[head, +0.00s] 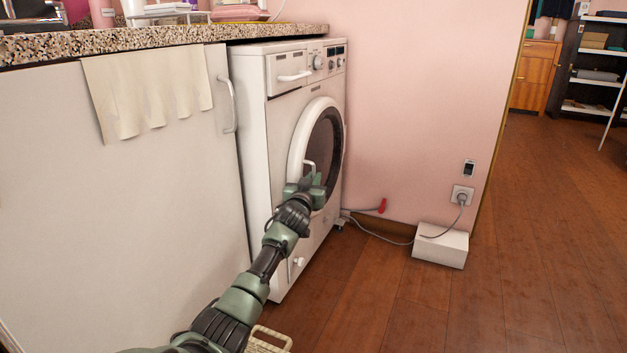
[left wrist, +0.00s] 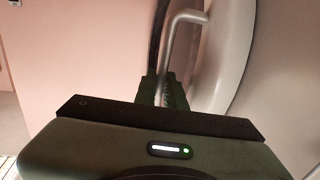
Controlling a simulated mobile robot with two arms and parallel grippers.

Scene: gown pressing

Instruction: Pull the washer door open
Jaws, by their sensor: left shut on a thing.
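The white washer (head: 290,95) stands under the counter, with its round door (head: 326,145) on the front. The door has a white ring and dark glass and looks closed or nearly so. My left gripper (head: 312,181) is at the lower left part of the door, shut on the door handle (head: 309,165). The handle (left wrist: 182,40) also shows in the left wrist view, where its bar runs down between the fingers of my left gripper (left wrist: 160,90). The fingertips are partly hidden by the gripper body. My right gripper is not in view.
A white cabinet (head: 110,190) with a hanging cloth (head: 140,95) adjoins the washer on the left. A white box (head: 440,245) and a cable lie on the floor by the pink wall. The wooden floor (head: 380,300) before the washer is largely clear. A beige basket (head: 270,341) is at the bottom.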

